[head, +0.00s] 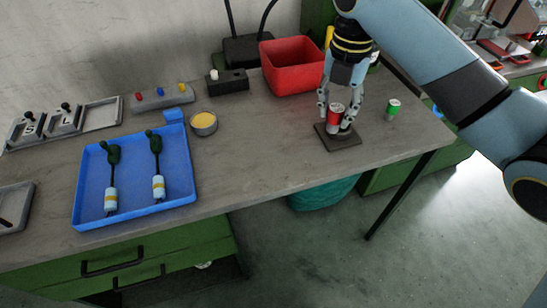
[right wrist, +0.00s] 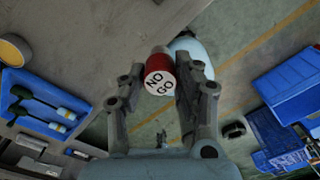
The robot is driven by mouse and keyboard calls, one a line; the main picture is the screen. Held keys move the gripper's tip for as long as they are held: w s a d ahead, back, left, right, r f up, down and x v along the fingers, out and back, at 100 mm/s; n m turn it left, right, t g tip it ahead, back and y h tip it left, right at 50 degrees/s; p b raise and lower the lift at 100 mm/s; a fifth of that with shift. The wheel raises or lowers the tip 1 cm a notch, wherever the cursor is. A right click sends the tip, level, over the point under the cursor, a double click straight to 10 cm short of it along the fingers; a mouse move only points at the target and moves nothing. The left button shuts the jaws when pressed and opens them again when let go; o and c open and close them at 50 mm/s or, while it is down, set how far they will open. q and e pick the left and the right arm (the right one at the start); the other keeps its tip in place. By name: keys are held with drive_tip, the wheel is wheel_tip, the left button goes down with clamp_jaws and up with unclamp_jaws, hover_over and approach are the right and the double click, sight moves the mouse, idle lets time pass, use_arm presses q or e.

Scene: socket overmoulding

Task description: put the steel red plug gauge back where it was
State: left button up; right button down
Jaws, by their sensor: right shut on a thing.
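The steel red plug gauge (head: 335,115) is between the fingers of my right gripper (head: 335,121), which is shut on it. In the head view it is upright at the dark square stand (head: 343,141) on the right part of the bench; I cannot tell if it touches the stand. In the right wrist view the red gauge (right wrist: 159,86) shows its white end marked "NO GO", with the fingers of the right gripper (right wrist: 161,80) on both sides. A green gauge (head: 393,109) stands on the bench to the right, apart from the stand. My left gripper is out of view.
A red bin (head: 291,67) stands behind and left of the gripper. A blue tray (head: 133,180) with two dark-handled tools, a round tin (head: 204,122) and a small block with coloured knobs (head: 160,98) are at left. The bench's right edge is near the green gauge.

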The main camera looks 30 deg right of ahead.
drive_tip(key=shift+w+a+f, duration=0.1)
drive_tip(key=shift+w+f, duration=0.15)
drive_tip(key=shift+f, duration=0.2)
drive_tip(key=shift+w+a+f, duration=0.1)
drive_tip(key=shift+w+f, duration=0.1)
drive_tip(key=shift+f, duration=0.25)
drive_tip(key=w+a+f, duration=0.1)
drive_tip(key=w+f, duration=0.2)
drive_tip(key=w+a+f, duration=0.1)
drive_tip(key=w+f, duration=0.2)
drive_tip(key=w+a+f+b, duration=0.1)
drive_tip(key=w+a+f, duration=0.1)
drive_tip(key=w+f, duration=0.1)
drive_tip(key=shift+w+f, duration=0.2)
drive_tip(key=shift+f, duration=0.15)
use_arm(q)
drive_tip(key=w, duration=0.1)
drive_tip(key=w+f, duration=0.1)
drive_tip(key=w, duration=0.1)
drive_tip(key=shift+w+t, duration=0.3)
use_arm(e)
drive_tip(key=shift+f, duration=0.2)
drive_tip(key=shift+f, duration=0.15)
drive_tip(key=c, duration=0.9)
unclamp_jaws()
drive_tip(key=shift+c, duration=0.2)
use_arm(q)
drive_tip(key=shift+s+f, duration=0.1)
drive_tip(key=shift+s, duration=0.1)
